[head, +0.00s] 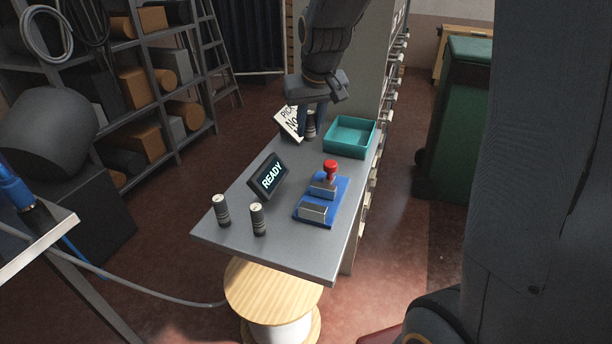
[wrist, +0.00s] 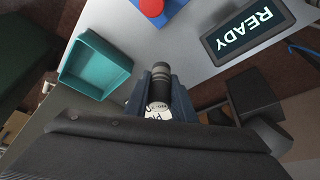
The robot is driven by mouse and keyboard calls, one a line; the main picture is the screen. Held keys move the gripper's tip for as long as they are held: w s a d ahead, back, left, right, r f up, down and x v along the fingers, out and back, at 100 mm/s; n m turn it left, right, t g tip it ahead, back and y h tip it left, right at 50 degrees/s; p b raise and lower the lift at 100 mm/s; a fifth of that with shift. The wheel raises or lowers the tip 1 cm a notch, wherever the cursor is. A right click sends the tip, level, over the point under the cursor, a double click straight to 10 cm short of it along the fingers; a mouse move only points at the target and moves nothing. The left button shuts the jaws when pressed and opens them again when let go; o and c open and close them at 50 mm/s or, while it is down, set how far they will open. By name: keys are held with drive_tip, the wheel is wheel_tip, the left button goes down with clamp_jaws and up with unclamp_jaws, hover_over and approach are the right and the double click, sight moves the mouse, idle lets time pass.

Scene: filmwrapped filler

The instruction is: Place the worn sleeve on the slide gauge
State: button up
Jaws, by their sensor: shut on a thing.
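My gripper (head: 313,126) is at the far end of the grey bench, pointing down, shut on a dark ringed sleeve (head: 311,117). In the wrist view the sleeve (wrist: 165,81) sits between the two blue fingers; I cannot tell whether its lower end touches the bench. Two similar sleeves stand upright at the near end, one at the left (head: 222,211) and one to its right (head: 257,219). Which sleeve is the worn one is unclear. The slide gauge (head: 308,220), a blue base with metal blocks and a red knob, is on the bench's right side, with its block gap empty.
A teal tray (head: 364,151) stands right of my gripper, empty. A READY display (head: 268,177) stands at the bench's left edge.

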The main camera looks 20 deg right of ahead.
drive_tip(key=shift+a+r+n, duration=0.2)
drive_tip(key=shift+r+n, duration=0.05)
drive_tip(key=shift+n, duration=0.05)
drive_tip(key=shift+f+p, duration=0.55)
drive_tip(key=shift+f, duration=4.25)
drive_tip(key=shift+f, duration=0.2)
drive_tip(key=o, duration=1.1)
drive_tip(key=shift+c, duration=0.2)
drive_tip(key=shift+r, duration=0.1)
